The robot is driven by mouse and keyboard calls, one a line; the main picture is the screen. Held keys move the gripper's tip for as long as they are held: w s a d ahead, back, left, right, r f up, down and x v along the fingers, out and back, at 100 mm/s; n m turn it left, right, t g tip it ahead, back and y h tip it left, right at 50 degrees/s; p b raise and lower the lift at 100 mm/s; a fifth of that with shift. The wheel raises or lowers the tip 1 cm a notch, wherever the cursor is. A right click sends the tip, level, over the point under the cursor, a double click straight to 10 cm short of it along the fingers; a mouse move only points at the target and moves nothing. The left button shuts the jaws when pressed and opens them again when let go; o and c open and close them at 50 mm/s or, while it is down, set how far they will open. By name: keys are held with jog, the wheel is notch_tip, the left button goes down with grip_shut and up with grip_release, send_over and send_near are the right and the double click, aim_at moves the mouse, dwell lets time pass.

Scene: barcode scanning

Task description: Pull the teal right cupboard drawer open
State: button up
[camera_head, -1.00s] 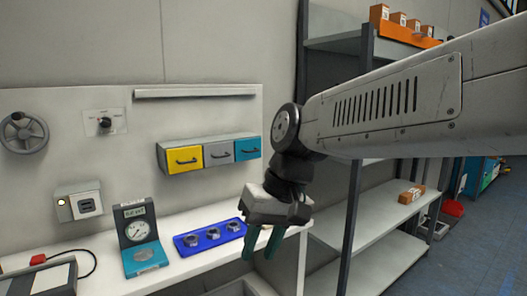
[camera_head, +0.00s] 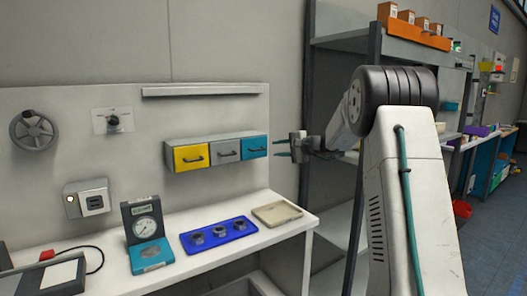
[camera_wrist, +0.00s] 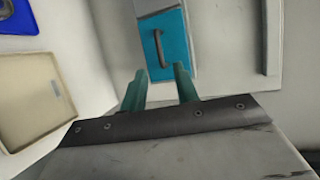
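The teal right drawer (camera_head: 254,147) is the rightmost of three drawers in the wall cupboard (camera_head: 214,139). It looks shut, with a dark bar handle on its front. In the head view my gripper (camera_head: 280,147) is just right of the teal drawer, its fingers pointing left toward it. In the wrist view the teal drawer (camera_wrist: 163,50) and its handle (camera_wrist: 158,48) lie ahead of my fingertips (camera_wrist: 160,74). The two teal fingers are apart with nothing between them. The handle appears beyond the tips, not between the fingers.
A yellow drawer (camera_head: 191,156) and a grey drawer (camera_head: 227,150) sit left of the teal one. A shelf rack upright (camera_head: 307,110) stands at right.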

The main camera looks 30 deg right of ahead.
aim_at(254, 148)
jog(key=x, duration=0.7)
jog(key=shift+w+a, duration=0.15)
jog(key=shift+w, duration=0.05)
